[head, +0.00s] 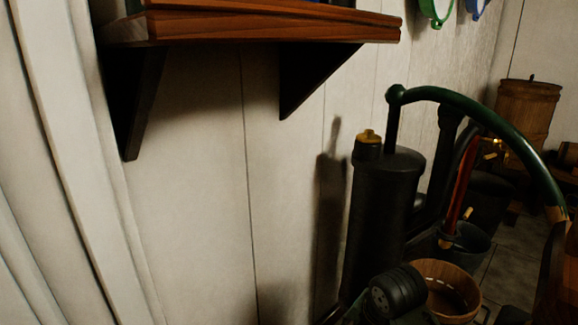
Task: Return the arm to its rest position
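My gripper is not clearly visible in the head view. A dark, ribbed rounded part sits at the bottom edge, right of centre, in front of a black pump. It looks like part of my arm, but I cannot be sure. No gripper fingers show, and nothing held can be seen.
A wooden wall shelf (270,27) on dark brackets juts out at the top. The black pump (385,205) with a curved green handle (470,105) stands by the white wall. A wooden bucket (449,307), a dark bucket (467,246) and a barrel (527,110) stand at right.

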